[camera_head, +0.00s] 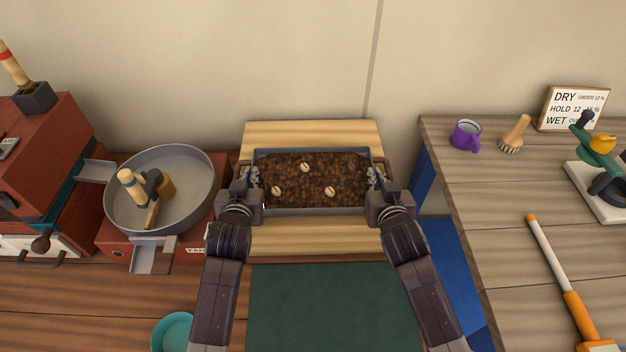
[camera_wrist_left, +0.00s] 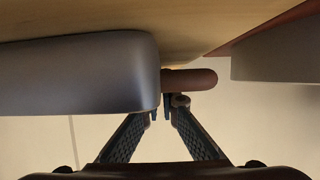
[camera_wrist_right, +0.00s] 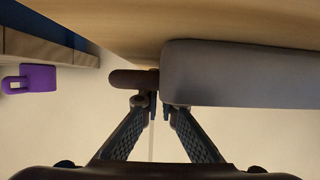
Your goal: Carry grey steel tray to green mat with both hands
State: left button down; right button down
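The grey steel tray (camera_head: 310,211) is full of dark brown beans and lies level on a pale wooden board. Pale bean-shaped pieces lie on top. My left gripper (camera_head: 252,182) is at the tray's left side and my right gripper (camera_head: 375,182) at its right side. In the left wrist view, its fingertips (camera_wrist_left: 160,112) are close together at the tray's end, by a brown handle (camera_wrist_left: 190,80). The right wrist view shows the same at the other end, with fingertips (camera_wrist_right: 162,112) and handle (camera_wrist_right: 132,79). The exact contact is partly hidden. The green mat (camera_head: 330,300) lies nearer, between my arms.
A round metal pan (camera_head: 200,205) on a red machine stands left. A teal bowl (camera_head: 173,332) lies near the front left. A table at right holds a purple mug (camera_head: 466,135), a brush (camera_head: 515,135) and a sign (camera_head: 573,110). The mat is bare.

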dwell(0.5)
